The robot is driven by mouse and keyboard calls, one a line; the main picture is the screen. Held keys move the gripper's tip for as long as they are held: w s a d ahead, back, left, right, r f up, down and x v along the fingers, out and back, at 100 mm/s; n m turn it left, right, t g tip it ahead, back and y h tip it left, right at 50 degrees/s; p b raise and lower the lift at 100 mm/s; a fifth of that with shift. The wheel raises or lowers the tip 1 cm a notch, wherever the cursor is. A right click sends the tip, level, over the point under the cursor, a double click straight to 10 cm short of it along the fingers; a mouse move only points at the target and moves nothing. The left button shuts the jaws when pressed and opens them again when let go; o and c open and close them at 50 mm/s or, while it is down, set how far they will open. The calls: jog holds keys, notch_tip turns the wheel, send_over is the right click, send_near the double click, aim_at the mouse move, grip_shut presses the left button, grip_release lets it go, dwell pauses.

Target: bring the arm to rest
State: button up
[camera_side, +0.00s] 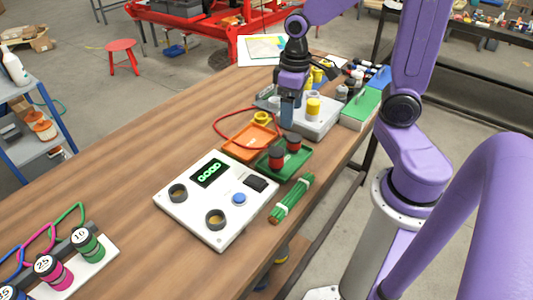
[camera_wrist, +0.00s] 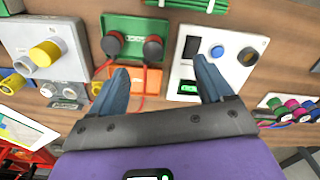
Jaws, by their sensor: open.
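My gripper (camera_side: 287,112) is at the far part of the wooden bench in the side view, pointing down beside the grey box with yellow knobs. In the wrist view my gripper (camera_wrist: 162,78) shows its two dark blue fingers wide apart, with nothing between them. Behind the gap lie the orange tray (camera_wrist: 150,82), the green tray (camera_wrist: 137,28) and the edge of the white panel (camera_wrist: 186,70). The fingers look clear of these things, but their exact height cannot be told.
The white panel (camera_side: 190,210) has a green-lit display, a blue button and two round sockets. The green tray (camera_side: 298,163) holds two dark-and-red round parts. A grey box (camera_side: 320,125) and a green bundle (camera_side: 292,198) stand nearby.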

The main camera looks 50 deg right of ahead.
jog(key=s+a+n, duration=0.4)
jog(key=s, duration=0.3)
jog(key=s+a+r+n, duration=0.1)
jog(key=s+a+n, duration=0.2)
jog(key=s+n, duration=0.2)
jog(key=s, duration=0.3)
jog(key=shift+s+a+r, duration=0.15)
jog(key=shift+a+r, duration=0.1)
jog(key=shift+a, duration=0.1)
